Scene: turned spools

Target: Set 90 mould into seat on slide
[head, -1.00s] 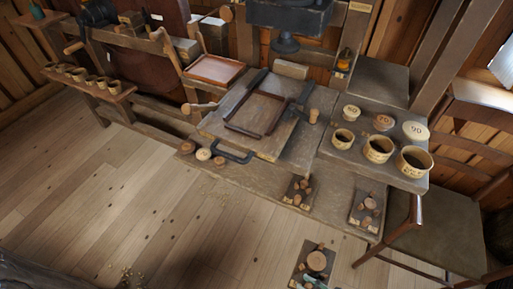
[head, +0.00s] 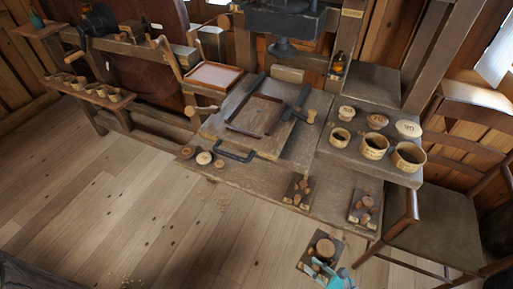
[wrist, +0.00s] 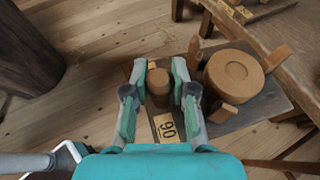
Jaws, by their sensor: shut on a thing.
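The 90 mould is a dark board (wrist: 255,112) with a large round wooden block (wrist: 235,75), short wooden posts and an upside-down 90 label (wrist: 168,129). In the wrist view my gripper (wrist: 158,90) is shut around its small round knob. In the head view the mould (head: 306,258) and my teal gripper (head: 330,274) are at the bottom, in front of the bench, seemingly above the floor. The slide, a wooden board (head: 215,124) with a dark handle (head: 236,156), lies on the bench and bears a dark rectangular frame (head: 232,125). I cannot tell which part is the seat.
Two similar moulds (head: 298,191) (head: 363,206) stand on the bench's front ledge. Round boxes (head: 408,157) and lids (head: 408,129) sit on the right shelf. A chair (head: 432,225) stands right. The floor (head: 130,200) at left is clear.

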